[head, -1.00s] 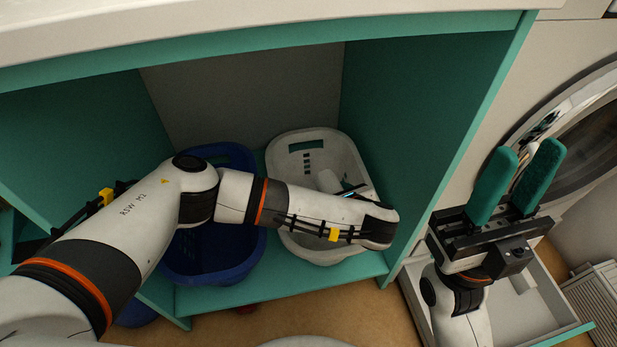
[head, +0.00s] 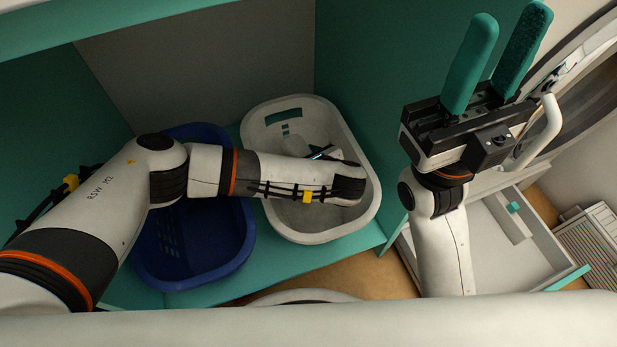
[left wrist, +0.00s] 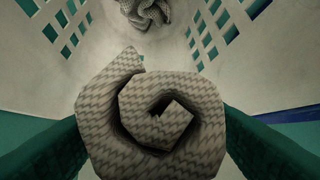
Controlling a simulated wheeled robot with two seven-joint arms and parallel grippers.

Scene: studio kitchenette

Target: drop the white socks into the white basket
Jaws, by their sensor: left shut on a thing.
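The white basket (head: 365,213) stands in the teal cabinet, right of a blue basket. My left forearm reaches over it and hides part of its inside and my left gripper in the head view. In the left wrist view my left gripper (left wrist: 155,120) is shut on the white socks (left wrist: 205,110), a rolled, knitted, off-white bundle between its teal fingers. The basket's slotted walls (left wrist: 190,75) show around and beyond the bundle. A second knitted bundle (left wrist: 147,10) lies beyond it, at the top edge. My right gripper (head: 503,35) is open and empty, fingers upward, right of the cabinet.
The blue basket (head: 205,262) sits under my left arm. The cabinet's right wall (head: 365,110) rises beside the white basket. An open drawer (head: 480,255) and a round-doored appliance (head: 585,110) are at the right.

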